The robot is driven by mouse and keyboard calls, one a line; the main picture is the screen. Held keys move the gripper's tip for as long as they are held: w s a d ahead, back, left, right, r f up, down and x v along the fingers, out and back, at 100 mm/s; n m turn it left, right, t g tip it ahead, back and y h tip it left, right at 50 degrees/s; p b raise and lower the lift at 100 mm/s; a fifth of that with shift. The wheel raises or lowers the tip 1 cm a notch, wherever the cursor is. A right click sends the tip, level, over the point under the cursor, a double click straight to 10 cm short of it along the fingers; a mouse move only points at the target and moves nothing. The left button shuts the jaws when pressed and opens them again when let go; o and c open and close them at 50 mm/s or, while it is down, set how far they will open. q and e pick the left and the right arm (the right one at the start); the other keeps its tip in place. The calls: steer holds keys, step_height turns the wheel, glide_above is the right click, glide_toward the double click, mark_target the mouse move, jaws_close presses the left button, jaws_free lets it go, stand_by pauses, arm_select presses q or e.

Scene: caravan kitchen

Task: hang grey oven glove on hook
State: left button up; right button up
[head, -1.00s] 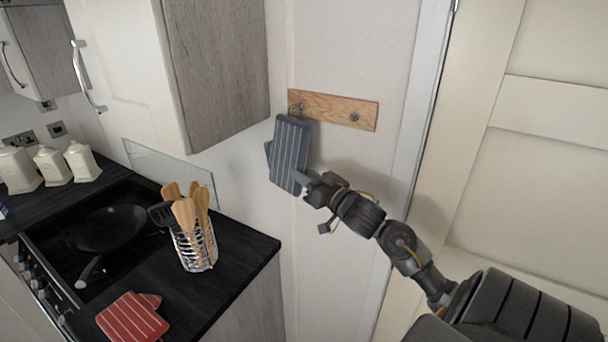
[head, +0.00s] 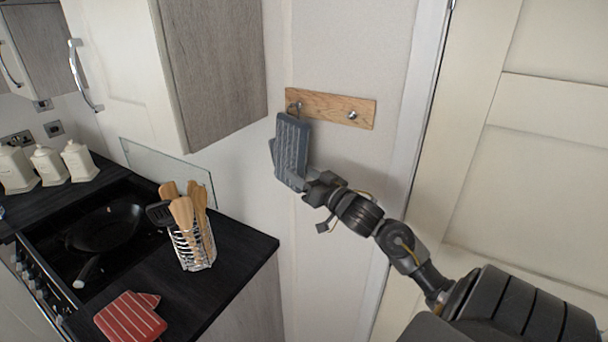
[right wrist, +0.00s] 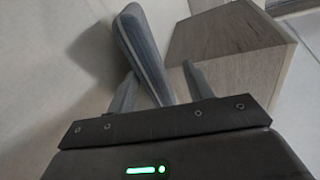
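The grey oven glove (head: 292,145), striped, is upright against the wall below the left hook (head: 295,106) of a wooden rail. Its top reaches that hook; a small loop shows there, but how it sits on the hook is too small to tell. My right gripper (head: 306,186) is at the glove's lower right edge. In the right wrist view its two fingers (right wrist: 160,88) stand apart on either side of the glove (right wrist: 145,50), with a gap beside the right finger. My left gripper is not in view.
The rail's right hook (head: 352,115) is bare. A wall cupboard (head: 212,75) juts out left of the rail. A utensil holder (head: 195,246) and a red oven glove (head: 130,317) are on the dark worktop. A door (head: 530,180) is at the right.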

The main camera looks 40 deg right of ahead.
steer(key=shift+s+f+b, duration=0.2)
steer(key=shift+s+b, duration=0.1)
steer(key=shift+s, duration=0.2)
steer(key=s+b, duration=0.3)
steer(key=s, duration=0.6)
steer(key=shift+s+f, duration=0.35)
steer(key=shift+s, duration=0.05)
